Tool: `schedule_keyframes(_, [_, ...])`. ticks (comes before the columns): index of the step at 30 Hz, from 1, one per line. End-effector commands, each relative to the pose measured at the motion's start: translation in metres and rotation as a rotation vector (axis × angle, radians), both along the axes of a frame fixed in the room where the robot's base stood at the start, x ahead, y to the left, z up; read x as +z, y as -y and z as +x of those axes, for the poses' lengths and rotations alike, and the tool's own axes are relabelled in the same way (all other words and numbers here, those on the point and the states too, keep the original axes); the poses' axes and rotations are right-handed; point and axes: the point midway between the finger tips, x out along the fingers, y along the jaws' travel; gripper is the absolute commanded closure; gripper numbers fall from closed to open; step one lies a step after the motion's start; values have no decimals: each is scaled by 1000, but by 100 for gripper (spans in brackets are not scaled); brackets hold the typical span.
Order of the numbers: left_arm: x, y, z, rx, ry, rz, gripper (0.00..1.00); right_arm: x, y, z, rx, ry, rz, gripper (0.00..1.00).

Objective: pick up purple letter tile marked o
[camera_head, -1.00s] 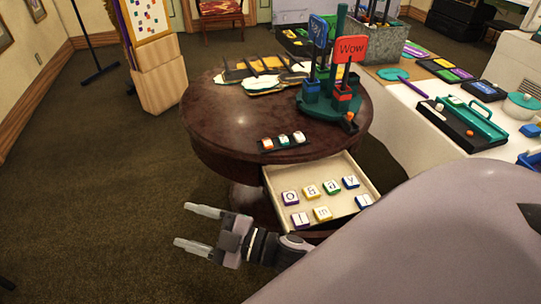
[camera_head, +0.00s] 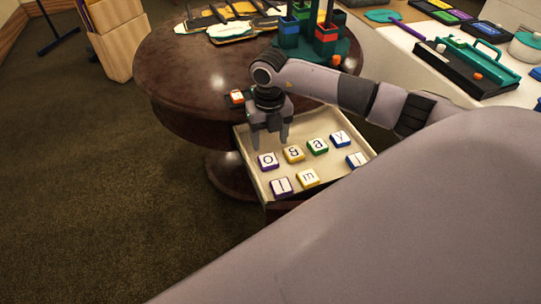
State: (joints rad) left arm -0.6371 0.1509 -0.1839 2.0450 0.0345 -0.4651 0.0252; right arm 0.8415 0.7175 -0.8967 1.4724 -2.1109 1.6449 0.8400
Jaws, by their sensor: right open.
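The purple letter tile marked O (camera_head: 268,161) lies face up in the open drawer of the round table, at the drawer's back left. My right gripper (camera_head: 270,143) points down into the drawer, just above and behind this tile. Its two fingers are apart, with nothing seen between them. I cannot tell whether a fingertip touches the tile. Another purple tile (camera_head: 281,186) lies nearer the drawer front. My left gripper is not in view.

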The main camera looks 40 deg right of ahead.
Motion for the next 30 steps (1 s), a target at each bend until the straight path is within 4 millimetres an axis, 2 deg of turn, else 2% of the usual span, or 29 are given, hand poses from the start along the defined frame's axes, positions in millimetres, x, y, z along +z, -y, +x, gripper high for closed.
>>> schedule_keyframes(8, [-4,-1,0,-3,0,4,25,-27,-2,-1,0,-2,-1,36])
schedule_keyframes(15, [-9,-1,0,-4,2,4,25,-63,-5,-2,1,-3,1,36])
schedule_keyframes(23, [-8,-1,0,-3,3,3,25,-67,-5,-1,2,0,1,36])
schedule_keyframes(26, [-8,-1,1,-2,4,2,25,-67,-5,-1,2,0,1,65])
schedule_keyframes(27, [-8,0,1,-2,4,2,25,-66,-5,-1,2,0,1,78])
schedule_keyframes(30, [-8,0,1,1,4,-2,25,-66,-5,-1,2,0,1,79])
